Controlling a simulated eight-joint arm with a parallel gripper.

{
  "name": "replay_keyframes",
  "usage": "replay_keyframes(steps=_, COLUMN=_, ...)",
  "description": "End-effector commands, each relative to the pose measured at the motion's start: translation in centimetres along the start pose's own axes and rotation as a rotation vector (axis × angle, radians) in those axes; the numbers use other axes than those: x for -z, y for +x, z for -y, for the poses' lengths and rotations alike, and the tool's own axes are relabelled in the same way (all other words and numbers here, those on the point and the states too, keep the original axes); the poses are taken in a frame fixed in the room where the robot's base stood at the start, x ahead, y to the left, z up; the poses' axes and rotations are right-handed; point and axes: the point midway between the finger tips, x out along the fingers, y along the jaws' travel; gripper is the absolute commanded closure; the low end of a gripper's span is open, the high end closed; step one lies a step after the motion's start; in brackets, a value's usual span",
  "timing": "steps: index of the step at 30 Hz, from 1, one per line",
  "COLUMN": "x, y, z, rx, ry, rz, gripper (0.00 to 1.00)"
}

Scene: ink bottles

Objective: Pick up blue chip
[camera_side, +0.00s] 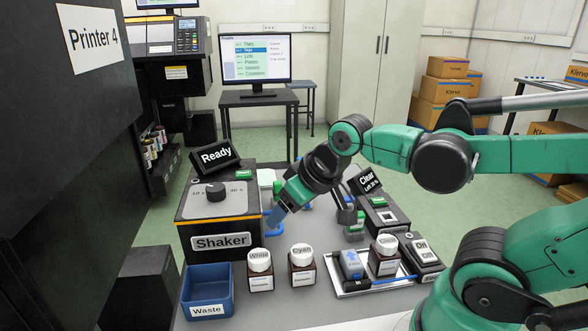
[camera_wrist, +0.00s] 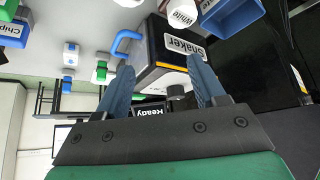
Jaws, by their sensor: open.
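My gripper (camera_side: 275,216) is over the right side of the shaker, pointing down and left. In the wrist view, its two blue fingers (camera_wrist: 162,80) are spread with nothing held between them. I cannot tell for sure which thing is the blue chip. Small white pieces with blue parts, one upper (camera_wrist: 70,48) and one lower (camera_wrist: 68,73), show left of the fingers in the wrist view. Pieces with green parts (camera_wrist: 102,70) are beside them. A blue container lettered "Chip" (camera_wrist: 14,35) is cut off at the upper left. In the side view, my arm hides part of this area.
The shaker (camera_side: 218,205) has a blue handle (camera_wrist: 125,40) close to my fingers. A blue waste bin (camera_side: 207,292), a white-labelled bottle (camera_side: 260,270), a cyan-labelled bottle (camera_side: 302,264) and a tray (camera_side: 345,290) stand at the front. The "Clear" unit (camera_side: 383,218) is right.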

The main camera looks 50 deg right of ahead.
Motion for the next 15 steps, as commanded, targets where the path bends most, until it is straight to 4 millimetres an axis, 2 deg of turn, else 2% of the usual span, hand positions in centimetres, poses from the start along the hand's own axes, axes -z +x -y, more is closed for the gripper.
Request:
replay_keyframes(steps=3, x=1.3, y=0.5, z=-3.1, rx=-0.057, ry=0.103, rz=0.084, gripper=0.37)
replay_keyframes(steps=8, x=2.2, y=1.9, z=-8.8, rx=-0.133, ry=0.284, rz=0.234, gripper=0.37)
replay_keyframes(steps=11, x=2.0, y=3.0, z=-12.6, rx=-0.168, ry=0.402, rz=0.326, gripper=0.37)
replay_keyframes(steps=15, x=0.6, y=4.5, z=-17.6, rx=-0.199, ry=0.554, rz=0.438, gripper=0.37)
